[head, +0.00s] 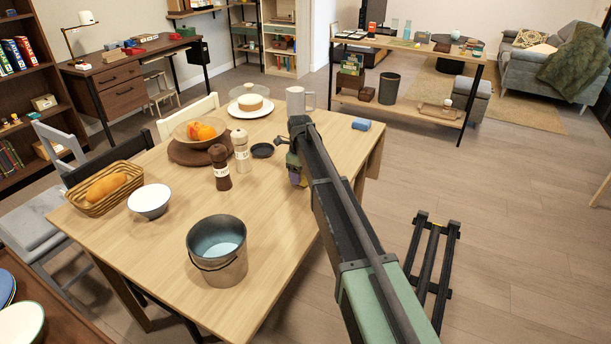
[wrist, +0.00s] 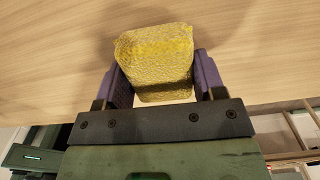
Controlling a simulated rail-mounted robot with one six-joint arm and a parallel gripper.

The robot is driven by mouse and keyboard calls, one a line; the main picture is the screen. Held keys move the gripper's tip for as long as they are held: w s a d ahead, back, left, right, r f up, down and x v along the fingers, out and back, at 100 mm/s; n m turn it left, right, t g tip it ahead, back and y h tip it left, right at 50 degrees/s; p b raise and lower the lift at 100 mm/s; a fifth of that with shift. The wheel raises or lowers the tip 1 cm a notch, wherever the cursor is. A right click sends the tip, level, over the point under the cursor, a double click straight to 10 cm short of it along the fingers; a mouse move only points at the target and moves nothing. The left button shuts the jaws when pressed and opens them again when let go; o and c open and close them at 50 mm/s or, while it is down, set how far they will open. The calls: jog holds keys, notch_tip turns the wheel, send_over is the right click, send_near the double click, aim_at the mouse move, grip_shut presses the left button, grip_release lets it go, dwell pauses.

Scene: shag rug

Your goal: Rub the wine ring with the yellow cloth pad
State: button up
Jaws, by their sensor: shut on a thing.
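The yellow cloth pad (wrist: 153,52) is a thick, textured block between the purple fingers of my gripper (wrist: 158,75) in the wrist view. My gripper is shut on it. The pad is over the light wooden tabletop; I cannot tell whether it touches the wood. In the head view my gripper (head: 297,172) is low near the right edge of the dining table (head: 290,215), and my arm hides much of it. I cannot make out the wine ring in either view.
A metal bucket (head: 217,262) stands at the front. A blue block (head: 361,124) lies at the far right corner.

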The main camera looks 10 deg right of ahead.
jog(key=shift+w+a, duration=0.8)
jog(key=shift+a, duration=0.2)
notch_tip(320, 180, up, 8)
jog(key=p, duration=0.7)
jog(key=shift+a+f, duration=0.1)
jog(key=shift+f, duration=0.15)
jog(key=shift+p, duration=0.3)
